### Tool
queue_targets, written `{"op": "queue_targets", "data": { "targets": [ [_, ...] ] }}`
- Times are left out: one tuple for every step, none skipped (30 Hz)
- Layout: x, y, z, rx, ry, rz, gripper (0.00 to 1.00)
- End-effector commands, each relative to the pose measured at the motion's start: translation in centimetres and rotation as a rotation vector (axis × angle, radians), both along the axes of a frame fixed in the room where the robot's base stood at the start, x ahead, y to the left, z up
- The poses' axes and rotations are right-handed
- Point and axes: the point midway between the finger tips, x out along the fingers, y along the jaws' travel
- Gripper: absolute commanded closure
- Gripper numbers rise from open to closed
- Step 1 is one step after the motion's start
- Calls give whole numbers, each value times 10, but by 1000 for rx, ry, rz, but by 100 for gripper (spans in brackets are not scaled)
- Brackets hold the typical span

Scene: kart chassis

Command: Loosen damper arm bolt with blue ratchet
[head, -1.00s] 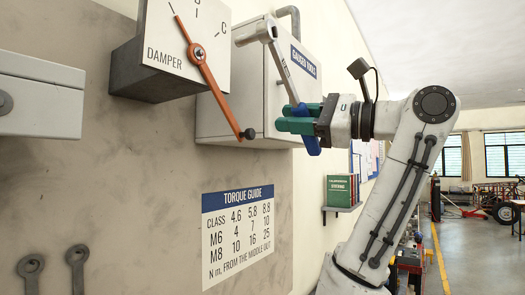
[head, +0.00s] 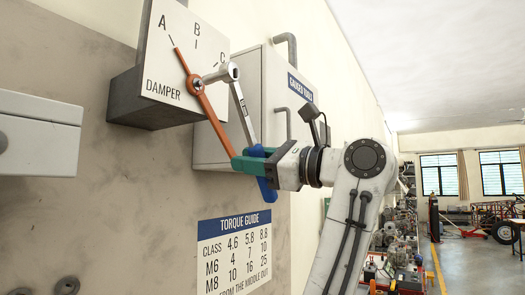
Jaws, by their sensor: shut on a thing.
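The damper plate (head: 160,90) on the wall carries the letters A, B and C. Its orange damper arm (head: 213,118) slants from near A at upper left down to the right, its lower end close to my gripper. The damper arm bolt (head: 198,84) is at the arm's pivot. My gripper (head: 247,163), with green fingers, is shut on the blue handle of the ratchet (head: 266,186).
A grey cabinet labelled gauged tools (head: 275,75) stands just behind the ratchet. A torque guide (head: 234,250) hangs below. A pale box (head: 40,125) juts from the wall at left. Open workshop floor lies at far right.

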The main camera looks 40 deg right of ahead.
Motion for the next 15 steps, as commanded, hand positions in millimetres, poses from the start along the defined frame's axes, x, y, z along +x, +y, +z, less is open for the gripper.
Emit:
{"op": "queue_targets", "data": {
  "targets": [
    [-2, 7, -4, 37, 9, 3, 100],
    [-3, 10, -6, 63, 19, 3, 100],
    [-4, 15, -10, 97, 30, 3, 100],
    [-6, 19, -11, 123, 37, 5, 100],
    [-7, 24, -11, 149, 44, 7, 100],
    [-9, 29, -12, 183, 55, 6, 100],
    [-10, 33, -13, 208, 64, 7, 100],
    [-11, 37, -14, 233, 72, 6, 100],
    [-13, 41, -15, 265, 81, 6, 100],
    [-14, 45, -16, 289, 90, 7, 100],
    [-15, 47, -17, 311, 97, 5, 100],
    [-17, 52, -18, 337, 106, 6, 100],
    [-18, 54, -19, 356, 112, 4, 100],
    [-19, 57, -20, 373, 119, 6, 100],
    [-19, 59, -20, 394, 125, 4, 100]
  ]
}}
